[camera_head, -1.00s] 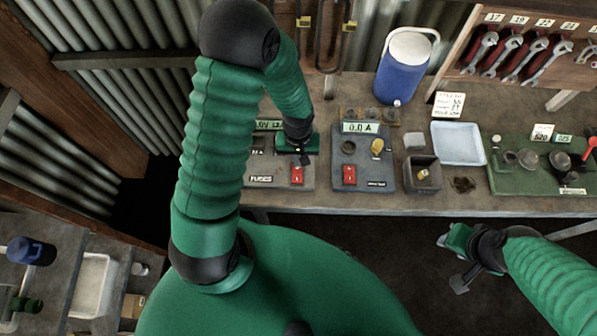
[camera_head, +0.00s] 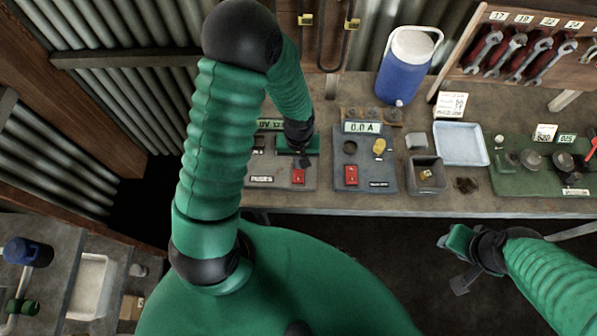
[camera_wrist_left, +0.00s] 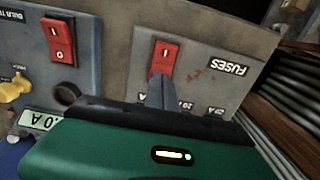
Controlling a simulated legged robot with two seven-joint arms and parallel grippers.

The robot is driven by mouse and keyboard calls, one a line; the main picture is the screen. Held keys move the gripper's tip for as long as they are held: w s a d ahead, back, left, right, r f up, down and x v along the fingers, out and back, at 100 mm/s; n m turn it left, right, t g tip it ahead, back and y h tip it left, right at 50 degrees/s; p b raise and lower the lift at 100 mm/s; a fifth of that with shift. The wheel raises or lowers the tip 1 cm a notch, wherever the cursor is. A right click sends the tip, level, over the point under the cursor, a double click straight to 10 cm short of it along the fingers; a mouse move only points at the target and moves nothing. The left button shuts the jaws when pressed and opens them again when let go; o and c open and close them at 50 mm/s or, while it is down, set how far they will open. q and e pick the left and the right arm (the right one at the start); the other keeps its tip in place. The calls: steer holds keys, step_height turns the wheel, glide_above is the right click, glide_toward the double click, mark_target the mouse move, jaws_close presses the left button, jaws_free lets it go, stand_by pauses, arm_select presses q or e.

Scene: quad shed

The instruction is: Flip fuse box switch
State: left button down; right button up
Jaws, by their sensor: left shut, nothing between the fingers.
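The fuse box (camera_head: 280,182) is a grey panel on the bench, labelled FUSES; it also shows in the left wrist view (camera_wrist_left: 205,80). Its red rocker switch (camera_head: 298,177) sits near the panel's front right corner. In the left wrist view the switch (camera_wrist_left: 165,58) shows an "I" mark; its other end is partly hidden by my fingers. My left gripper (camera_head: 306,162) is shut and empty over the panel. In the left wrist view its fingertips (camera_wrist_left: 160,80) are at the switch's edge; I cannot tell whether they touch. My right gripper (camera_head: 450,262) hangs in front of the bench, away from the box.
A similar panel (camera_head: 370,184) with a 0.0 A display, yellow knob and red switch (camera_head: 351,175) stands right beside the fuse box. Further right are a small grey bin (camera_head: 427,188), a pale tray (camera_head: 460,145) and a green board (camera_head: 520,182). A blue jug (camera_head: 403,75) stands behind.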

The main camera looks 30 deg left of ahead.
arm_select(q)
steer(key=shift+f, duration=0.2)
steer(key=shift+r, duration=0.45)
steer(key=shift+d+r+p, duration=0.15)
steer(key=shift+r+p, duration=0.75)
steer(key=shift+p, duration=0.2)
step_height(320, 180, up, 4)
steer(key=p, duration=0.3)
steer(key=shift+r+p, duration=0.2)
steer(key=shift+p, duration=0.2)
